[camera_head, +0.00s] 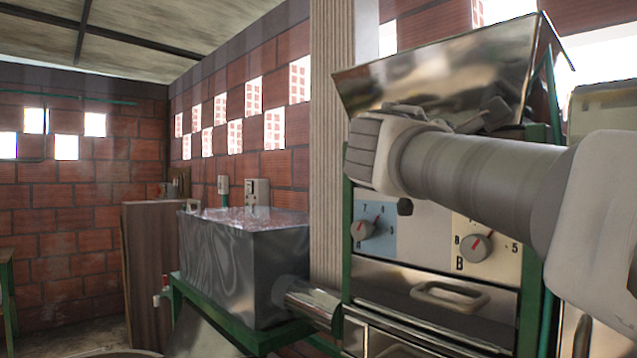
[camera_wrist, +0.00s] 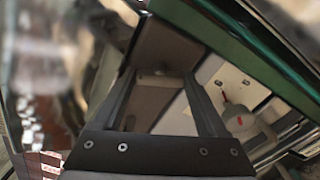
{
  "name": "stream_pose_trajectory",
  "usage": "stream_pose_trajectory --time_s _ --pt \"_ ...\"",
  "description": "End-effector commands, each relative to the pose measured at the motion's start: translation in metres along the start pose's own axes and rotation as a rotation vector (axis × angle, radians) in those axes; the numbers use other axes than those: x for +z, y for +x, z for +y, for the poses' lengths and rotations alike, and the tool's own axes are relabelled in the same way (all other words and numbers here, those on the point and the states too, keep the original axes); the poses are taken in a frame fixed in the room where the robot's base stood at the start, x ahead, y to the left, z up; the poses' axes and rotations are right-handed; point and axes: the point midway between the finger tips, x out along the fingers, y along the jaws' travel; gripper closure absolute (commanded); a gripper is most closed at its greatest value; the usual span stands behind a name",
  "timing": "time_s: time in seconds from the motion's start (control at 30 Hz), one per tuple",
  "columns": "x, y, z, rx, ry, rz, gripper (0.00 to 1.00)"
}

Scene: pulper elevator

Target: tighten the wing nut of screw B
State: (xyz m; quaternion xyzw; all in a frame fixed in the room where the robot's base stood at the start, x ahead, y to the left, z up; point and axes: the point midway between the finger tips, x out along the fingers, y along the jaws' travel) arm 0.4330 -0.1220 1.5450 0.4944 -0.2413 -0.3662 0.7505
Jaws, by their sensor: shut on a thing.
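A cream panel with a dial marked B (camera_head: 476,247) is on the front of the machine, beside a blue panel with another dial (camera_head: 363,230). The wing nut of screw B cannot be made out in the head view; my arm covers the area above the dials. In the wrist view, my gripper (camera_wrist: 160,74) has its two dark fingers against a brownish metal surface, with a small pale part (camera_wrist: 158,70) between the tips. I cannot tell clearly whether this part is the wing nut. A dial with a red mark (camera_wrist: 234,112) shows right of the fingers.
A shiny metal hopper (camera_head: 450,75) sits above the panels, close behind my arm. A green frame edge (camera_wrist: 225,35) runs close above the fingers. A drawer handle (camera_head: 450,295) is below the dials. A metal tank (camera_head: 240,265) stands to the left.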

Motion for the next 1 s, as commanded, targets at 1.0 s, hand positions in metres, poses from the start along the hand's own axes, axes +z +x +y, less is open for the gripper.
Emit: stream_pose_trajectory --time_s 1.0 --pt "0.0000 0.0001 0.0000 -0.001 0.424 -0.001 0.81"
